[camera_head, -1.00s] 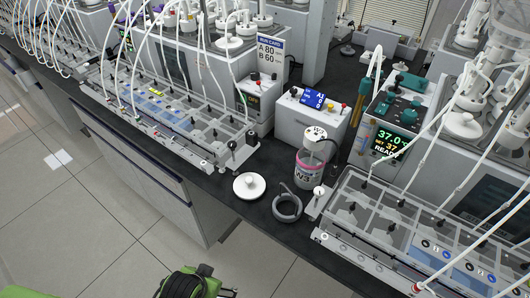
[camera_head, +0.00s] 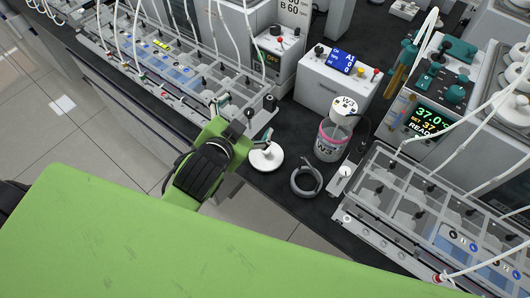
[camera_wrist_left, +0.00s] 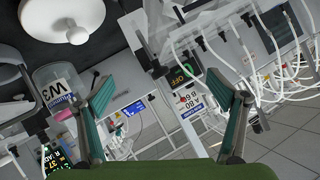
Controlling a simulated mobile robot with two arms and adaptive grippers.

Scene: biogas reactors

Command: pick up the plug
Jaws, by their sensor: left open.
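The white round plug (camera_head: 266,157), a flat disc with a short raised knob, lies on the dark bench near its front edge. In the left wrist view it shows at the top left (camera_wrist_left: 68,22), partly cut off by the frame. My right gripper is not in view.
A clear tube rack (camera_head: 376,205) is further right. Another rack (camera_head: 185,75) with black knobs at its end is close behind my gripper. The control box (camera_head: 336,83) stands behind.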

